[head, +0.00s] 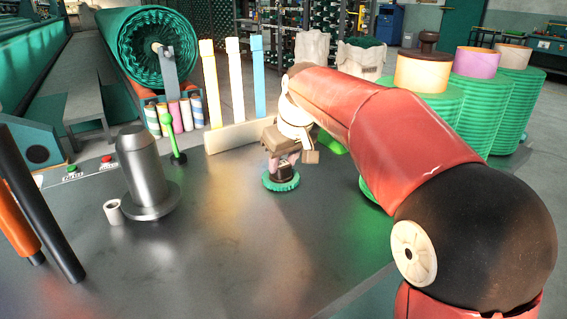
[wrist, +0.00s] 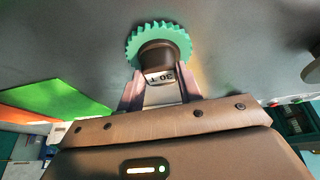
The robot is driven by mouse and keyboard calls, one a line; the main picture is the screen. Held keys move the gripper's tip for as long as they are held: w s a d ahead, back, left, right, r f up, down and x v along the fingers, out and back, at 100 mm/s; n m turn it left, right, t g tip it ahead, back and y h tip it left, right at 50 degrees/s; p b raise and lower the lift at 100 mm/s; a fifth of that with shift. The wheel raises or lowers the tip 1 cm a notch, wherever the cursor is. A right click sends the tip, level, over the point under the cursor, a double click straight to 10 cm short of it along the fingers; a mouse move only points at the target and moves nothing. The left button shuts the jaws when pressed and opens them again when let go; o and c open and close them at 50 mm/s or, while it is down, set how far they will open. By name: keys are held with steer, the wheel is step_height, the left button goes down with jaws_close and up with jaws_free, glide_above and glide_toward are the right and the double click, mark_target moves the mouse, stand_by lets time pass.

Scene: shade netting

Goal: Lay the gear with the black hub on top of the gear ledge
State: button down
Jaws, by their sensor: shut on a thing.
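The green toothed gear (head: 281,182) with a dark, brownish-black hub is at my gripper (head: 283,163) in the head view, low over the grey tabletop. Whether it touches the table is hard to tell. In the wrist view the gear (wrist: 137,42) shows its teeth and a hub (wrist: 158,55) with a white "30 T" label. My gripper (wrist: 161,78) is shut on this hub, a finger on each side. I cannot tell for certain which thing is the gear ledge. A bright green flat piece (head: 333,142) lies partly hidden behind my arm; a green flat surface also shows in the wrist view (wrist: 55,98).
A cream base (head: 232,137) with upright slats stands behind the gear. A grey metal cylinder on a flange (head: 143,170), a small white ring (head: 113,211) and a green pin (head: 174,140) stand to the left. Green spools (head: 500,85) stand at right. The front middle of the table is clear.

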steer(key=shift+f, duration=0.15)
steer(key=c, duration=0.9)
jaws_free()
steer(key=shift+f, duration=0.1)
steer(key=shift+c, duration=0.2)
